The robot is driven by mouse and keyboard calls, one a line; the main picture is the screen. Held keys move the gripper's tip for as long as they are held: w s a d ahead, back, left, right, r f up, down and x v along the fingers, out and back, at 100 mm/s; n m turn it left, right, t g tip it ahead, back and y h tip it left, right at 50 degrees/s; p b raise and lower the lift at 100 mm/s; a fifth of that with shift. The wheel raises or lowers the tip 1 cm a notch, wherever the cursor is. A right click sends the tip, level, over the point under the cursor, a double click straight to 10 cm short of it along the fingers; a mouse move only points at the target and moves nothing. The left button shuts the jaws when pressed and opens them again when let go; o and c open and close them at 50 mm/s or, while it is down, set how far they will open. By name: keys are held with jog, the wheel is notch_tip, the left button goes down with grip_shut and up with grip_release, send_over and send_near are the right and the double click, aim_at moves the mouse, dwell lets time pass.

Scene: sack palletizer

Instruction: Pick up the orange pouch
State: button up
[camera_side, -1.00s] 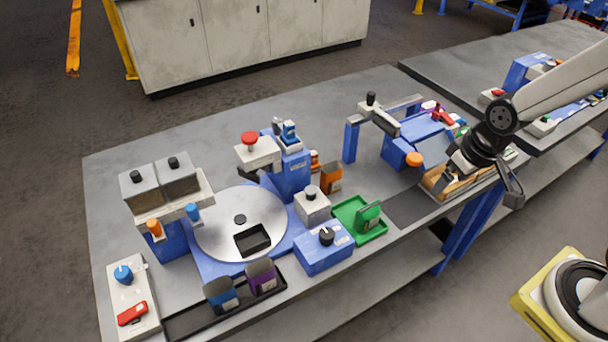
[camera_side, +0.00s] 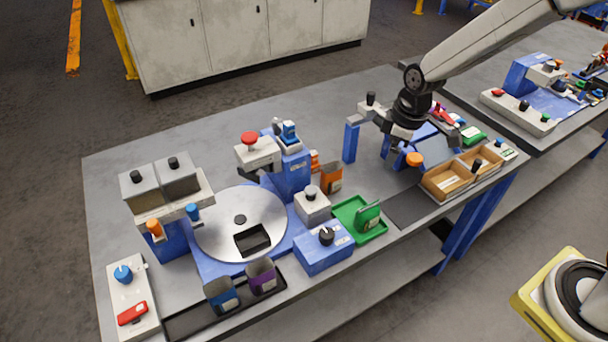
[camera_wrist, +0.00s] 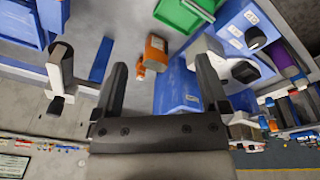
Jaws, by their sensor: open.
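The orange pouch (camera_side: 331,178) stands upright on the table in the side view, beside the blue column right of the round turntable. In the wrist view, the orange pouch (camera_wrist: 156,50) shows beyond and between my finger tips, apart from both. My gripper (camera_side: 388,145) hangs to the right of the pouch and above the table, near the blue frame. In the wrist view, my gripper (camera_wrist: 160,64) has its fingers wide apart with nothing held between them.
A wooden box (camera_side: 450,186) lies to the right.

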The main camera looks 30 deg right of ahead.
aim_at(333, 167)
jog(key=w+a+f+n, duration=0.1)
jog(key=w+f+n, duration=0.1)
jog(key=w+n, duration=0.1)
jog(key=w+a+f+n+g, duration=0.1)
jog(key=w+a+f+n, duration=0.1)
jog(key=w+f+n, duration=0.1)
jog(key=w+a+f+n+y, duration=0.1)
jog(key=w+a+f+n, duration=0.1)
jog(key=w, duration=0.4)
jog(key=shift+w+a+f+n+g, duration=0.1)
jog(key=shift+w+f+n+g, duration=0.1)
jog(key=shift+f+n, duration=0.3)
jog(key=shift+w+a+f+n+g, duration=0.1)
jog(key=shift+w+f+n, duration=0.1)
jog(key=shift+n, duration=0.5)
jog(key=shift+f, duration=0.1)
jog(key=shift+a+f, duration=0.1)
jog(key=shift+f, duration=1.1)
jog(key=shift+f, duration=0.1)
jog(key=shift+a+f, duration=0.15)
jog(key=shift+f, duration=1.1)
jog(key=shift+a+f, duration=0.1)
jog(key=shift+f, duration=1.15)
